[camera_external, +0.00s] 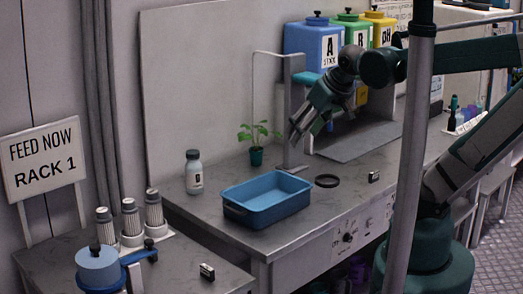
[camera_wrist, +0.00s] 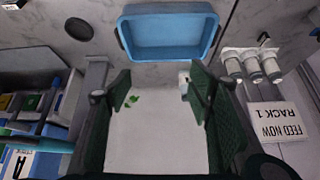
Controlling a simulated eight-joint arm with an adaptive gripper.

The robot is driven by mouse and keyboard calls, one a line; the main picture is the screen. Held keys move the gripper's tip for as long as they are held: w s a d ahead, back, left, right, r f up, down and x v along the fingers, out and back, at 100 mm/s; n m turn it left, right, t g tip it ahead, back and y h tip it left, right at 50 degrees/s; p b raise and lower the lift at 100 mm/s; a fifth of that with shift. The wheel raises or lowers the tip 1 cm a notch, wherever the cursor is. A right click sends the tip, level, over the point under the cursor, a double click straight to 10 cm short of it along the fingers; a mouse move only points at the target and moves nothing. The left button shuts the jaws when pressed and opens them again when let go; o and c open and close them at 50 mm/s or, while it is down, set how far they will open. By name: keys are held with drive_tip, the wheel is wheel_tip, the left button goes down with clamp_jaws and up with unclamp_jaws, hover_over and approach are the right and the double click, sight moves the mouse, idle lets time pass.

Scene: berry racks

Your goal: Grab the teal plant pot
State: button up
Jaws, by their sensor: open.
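The teal plant pot (camera_external: 256,157) stands on the bench in the external view, with a small green plant (camera_external: 257,134) growing from it. It is left of a grey stand and behind the blue tray. My gripper (camera_external: 304,122) is to the right of the plant and higher, tilted down to the left, apart from the pot. In the wrist view my gripper (camera_wrist: 158,88) is open and empty. Green leaves (camera_wrist: 132,101) show beside the left finger there; the pot itself cannot be made out.
A blue tray (camera_external: 266,212) is in front of the pot; it also shows in the wrist view (camera_wrist: 214,35). A white bottle (camera_external: 194,178) stands to the left. A grey stand (camera_external: 287,115) rises close right of the pot. A black ring (camera_external: 327,181) lies right of the tray.

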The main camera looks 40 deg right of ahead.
drive_tip(key=w+d+r+m+g+h, duration=0.1)
drive_tip(key=w+d+m, duration=0.1)
drive_tip(key=w, duration=0.4)
drive_tip(key=w+d+r+m, duration=0.1)
drive_tip(key=w+d, duration=0.1)
drive_tip(key=w, duration=0.3)
drive_tip(key=m+g+h+p, duration=0.3)
drive_tip(key=m+g, duration=0.1)
drive_tip(key=m, duration=0.5)
hover_over(256, 149)
drive_tip(key=s+a, duration=0.1)
drive_tip(key=a, duration=0.1)
drive_tip(key=shift+s+f, duration=0.15)
drive_tip(key=shift+f, duration=9.75)
drive_tip(key=shift+f, duration=0.1)
drive_tip(key=shift+x, duration=1.2)
drive_tip(key=shift+f, duration=0.15)
drive_tip(key=shift+x, duration=2.45)
